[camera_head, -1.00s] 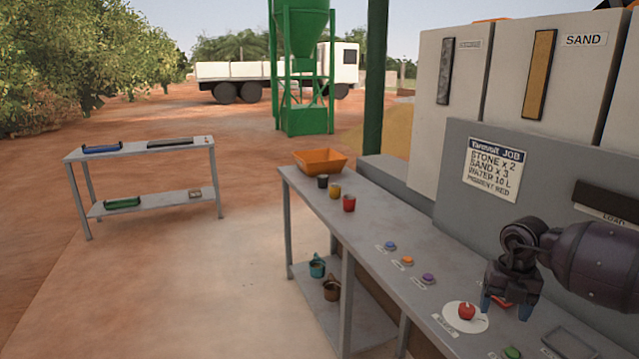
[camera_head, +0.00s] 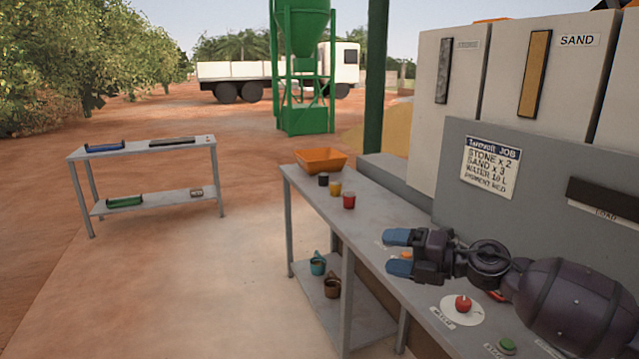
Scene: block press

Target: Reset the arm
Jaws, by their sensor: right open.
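My right gripper (camera_head: 399,253) is dark with blue fingertips. It points left above the grey workbench (camera_head: 318,195), with a visible gap between its fingers and nothing held. My right arm comes in from the right edge. The gripper and arm cover most of the row of coloured buttons; an orange button (camera_head: 407,255) shows partly behind the fingers. A red knob on a white round plate (camera_head: 463,306) sits below the arm. A green button (camera_head: 507,345) is near the bottom edge. My left gripper is not in view.
An orange bin (camera_head: 320,160) and black, yellow and red cups (camera_head: 349,201) stand at the bench's far end. A blue mug (camera_head: 318,265) and a brown mug (camera_head: 332,287) are on the lower shelf. Open floor lies left.

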